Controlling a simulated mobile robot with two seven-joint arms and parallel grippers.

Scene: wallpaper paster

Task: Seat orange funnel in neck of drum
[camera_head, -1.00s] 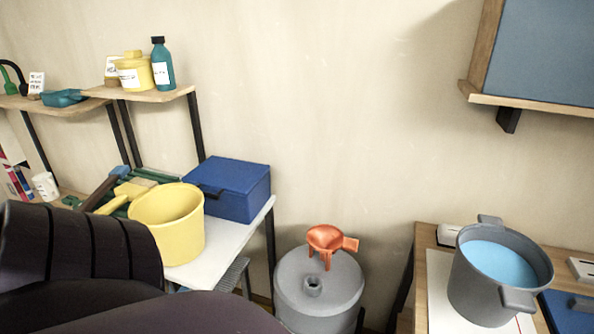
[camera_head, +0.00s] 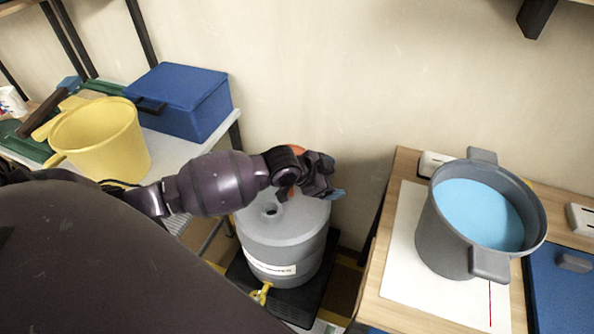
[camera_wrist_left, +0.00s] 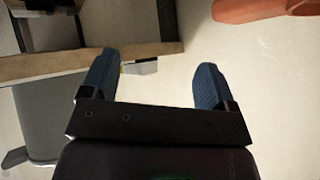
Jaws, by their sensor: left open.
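The grey drum (camera_head: 285,245) stands on a dark base on the floor, with a small open neck (camera_head: 269,209) on its top. The orange funnel (camera_head: 296,149) is mostly hidden behind my left gripper in the head view; only a sliver of its rim shows. An orange part of it shows at the upper right of the wrist view (camera_wrist_left: 255,8), apart from the fingers. My left gripper (camera_head: 337,190) is over the back right of the drum's top, beside the neck. Its blue fingers are spread with nothing between them in the wrist view (camera_wrist_left: 158,68). My right gripper is out of view.
A wooden table (camera_head: 387,255) on the right holds a grey pot (camera_head: 440,230) of blue liquid. A yellow pot (camera_head: 100,145) and a blue box (camera_head: 190,105) stand on the left table. A yellow tap (camera_head: 262,292) sticks out from the drum's base.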

